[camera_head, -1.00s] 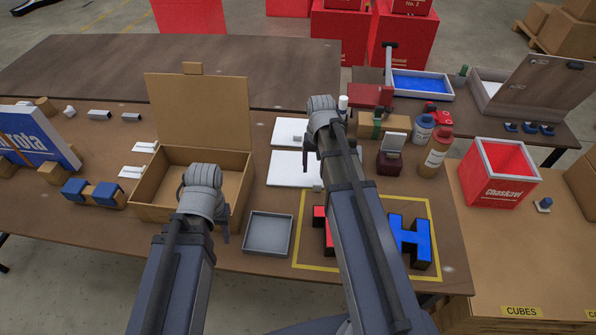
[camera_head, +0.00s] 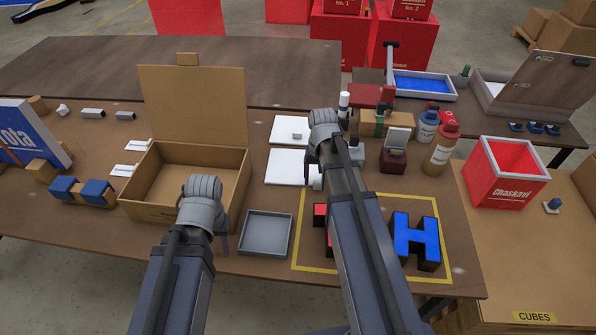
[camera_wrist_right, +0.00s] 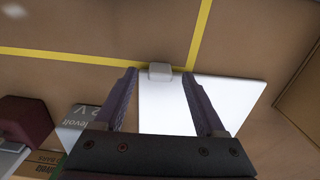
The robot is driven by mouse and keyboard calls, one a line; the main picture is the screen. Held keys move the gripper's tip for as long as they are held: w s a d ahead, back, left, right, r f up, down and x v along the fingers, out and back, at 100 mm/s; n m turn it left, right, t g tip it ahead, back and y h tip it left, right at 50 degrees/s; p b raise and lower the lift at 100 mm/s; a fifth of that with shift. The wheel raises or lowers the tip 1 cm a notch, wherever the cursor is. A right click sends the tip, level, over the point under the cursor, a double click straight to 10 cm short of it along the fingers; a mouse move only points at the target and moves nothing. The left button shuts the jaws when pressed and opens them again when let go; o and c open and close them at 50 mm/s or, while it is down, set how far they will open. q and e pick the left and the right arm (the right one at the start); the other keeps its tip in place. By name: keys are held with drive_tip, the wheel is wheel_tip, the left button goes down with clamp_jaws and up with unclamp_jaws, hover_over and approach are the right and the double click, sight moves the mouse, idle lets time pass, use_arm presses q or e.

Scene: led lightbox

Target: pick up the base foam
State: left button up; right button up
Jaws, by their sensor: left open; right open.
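Two flat white sheets lie on the table, a far one (camera_head: 289,130) and a near one (camera_head: 286,167); I cannot tell for certain which is the base foam. My right gripper (camera_head: 313,165) is over the right edge of the near sheet, partly hidden by its own wrist. In the right wrist view my open right gripper (camera_wrist_right: 160,78) points down with a white sheet (camera_wrist_right: 190,108) below and between its fingers, and nothing held. A small pale block (camera_wrist_right: 160,70) sits at the sheet's edge between the fingertips. My left gripper (camera_head: 222,240) is open beside the grey tray.
An open cardboard box (camera_head: 195,185) and a grey tray (camera_head: 266,234) stand left of the sheets. A yellow taped square (camera_head: 298,230) holds a blue H-shaped block (camera_head: 415,238) and a partly hidden red one. Bottles (camera_head: 441,150) and a dark red box (camera_head: 393,161) stand to the right.

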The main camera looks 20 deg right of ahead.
drive_tip(key=shift+r, duration=0.1)
clamp_jaws()
idle(0.4)
use_arm(q)
drive_tip(key=shift+r, duration=0.1)
